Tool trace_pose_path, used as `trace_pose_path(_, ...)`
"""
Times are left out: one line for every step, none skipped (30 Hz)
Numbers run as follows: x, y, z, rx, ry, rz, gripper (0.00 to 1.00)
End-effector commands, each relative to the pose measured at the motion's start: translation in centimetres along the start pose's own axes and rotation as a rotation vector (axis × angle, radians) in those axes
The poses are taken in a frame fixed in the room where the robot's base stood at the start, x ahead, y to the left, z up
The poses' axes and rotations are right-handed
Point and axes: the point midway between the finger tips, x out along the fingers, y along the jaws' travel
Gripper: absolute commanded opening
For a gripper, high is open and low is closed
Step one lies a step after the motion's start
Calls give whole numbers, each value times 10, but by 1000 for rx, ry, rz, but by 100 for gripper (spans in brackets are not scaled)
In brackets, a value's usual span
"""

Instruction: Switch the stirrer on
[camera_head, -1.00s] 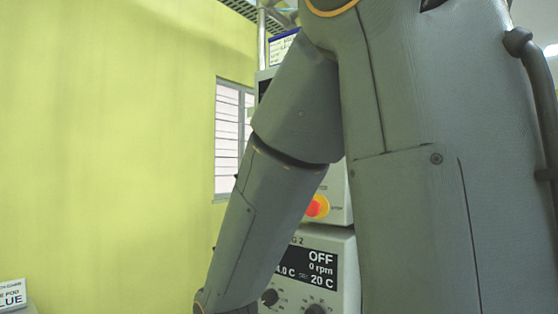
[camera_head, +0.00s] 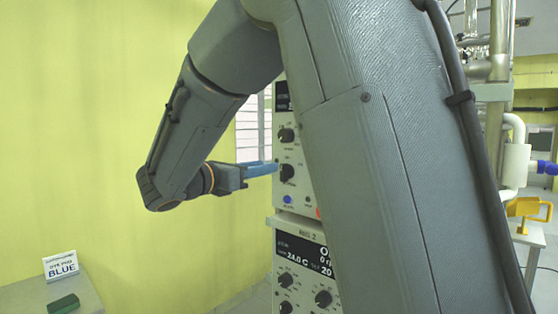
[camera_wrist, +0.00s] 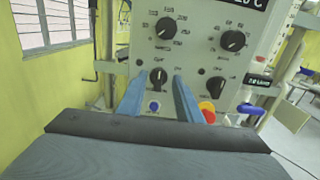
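The upper control panel (camera_head: 284,150) is a white box with dark knobs. In the wrist view its lower left knob (camera_wrist: 158,76) stands between my two blue fingers, with its pointer upright; whether they touch it I cannot tell. My gripper (camera_head: 274,168) is open at this knob (camera_head: 287,173), and also shows in the wrist view (camera_wrist: 157,78). Two upper knobs (camera_wrist: 166,28) (camera_wrist: 233,40) and a lower right knob (camera_wrist: 214,86) are outside the fingers. A blue button (camera_wrist: 155,106) sits below the lower left knob. The knob labels are too small to read.
A second unit (camera_head: 305,255) stands below, with a display and knobs, partly hidden by my arm. A table with a BLUE sign (camera_head: 61,266) and green block (camera_head: 63,303) is at left.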

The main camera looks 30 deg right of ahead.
Motion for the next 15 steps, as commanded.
trace_pose_path(7, -1, 1, -1, 1, -2, 32)
trace_pose_path(12, -1, 1, -1, 1, -2, 32)
trace_pose_path(18, -2, 1, -1, 1, -4, 32)
trace_pose_path(23, -2, 0, -1, 2, -4, 32)
trace_pose_path(28, -2, 0, -1, 3, -4, 32)
trace_pose_path(34, -2, 1, -1, 2, -4, 32)
trace_pose_path(39, -2, 1, 0, 2, -3, 32)
trace_pose_path(43, -2, 1, 0, 3, -4, 32)
trace_pose_path(49, -2, 0, 1, 4, -3, 32)
trace_pose_path(52, -1, 0, 1, 4, -3, 32)
trace_pose_path(56, -1, 0, 1, 3, -2, 32)
trace_pose_path(60, -1, 0, 1, 3, -3, 32)
trace_pose_path(62, -1, 0, 1, 3, -2, 32)
trace_pose_path(64, -1, -1, 1, 4, -2, 32)
trace_pose_path(66, -1, -1, 1, 4, -1, 32)
